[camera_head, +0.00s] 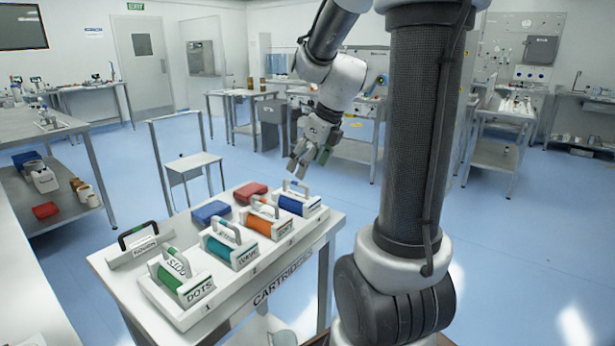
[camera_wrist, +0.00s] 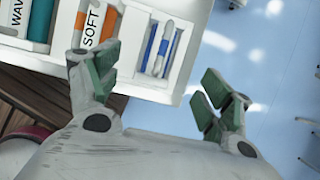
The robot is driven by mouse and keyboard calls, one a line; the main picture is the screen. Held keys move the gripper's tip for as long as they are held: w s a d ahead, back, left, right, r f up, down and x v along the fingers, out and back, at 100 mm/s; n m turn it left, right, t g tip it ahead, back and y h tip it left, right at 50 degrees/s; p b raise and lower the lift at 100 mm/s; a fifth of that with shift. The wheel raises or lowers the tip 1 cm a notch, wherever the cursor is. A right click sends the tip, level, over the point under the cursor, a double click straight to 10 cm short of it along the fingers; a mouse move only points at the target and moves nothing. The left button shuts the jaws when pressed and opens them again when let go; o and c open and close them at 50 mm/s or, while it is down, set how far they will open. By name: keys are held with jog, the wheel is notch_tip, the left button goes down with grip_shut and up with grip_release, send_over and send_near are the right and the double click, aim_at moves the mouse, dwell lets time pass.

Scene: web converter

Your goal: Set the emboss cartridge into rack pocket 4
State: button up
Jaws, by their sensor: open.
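A white rack (camera_head: 180,318) on the cartridge cart holds a row of cartridges with top handles. A green-roller cartridge marked DOTS (camera_head: 182,278) is at its end marked 1. Then come a teal one (camera_head: 225,248), an orange one (camera_head: 262,222) and, fourth along, a blue one (camera_head: 299,203). I cannot read which is the emboss cartridge. My gripper (camera_head: 311,160) is open and empty, above and behind the blue cartridge. In the wrist view my gripper (camera_wrist: 160,76) has its fingers spread, with the blue-striped cartridge (camera_wrist: 160,47) showing just beyond them.
A blue block (camera_head: 210,212) and a red block (camera_head: 250,192) lie behind the rack. A small white stand (camera_head: 193,162) is behind the cart. Blue floor (camera_head: 520,240) is clear at the right.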

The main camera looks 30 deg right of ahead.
jog(key=s+a+r+n, duration=0.2)
jog(key=s+n, duration=0.7)
jog(key=n, duration=0.7)
jog(key=s+a+r+n+h, duration=0.1)
jog(key=s+a+n, duration=0.3)
jog(key=s+n, duration=0.6)
jog(key=r+n, duration=0.1)
jog(key=n, duration=0.4)
jog(key=shift+s+a+n+h, duration=0.2)
jog(key=shift+a+n+h, duration=0.1)
jog(key=shift+n, duration=0.1)
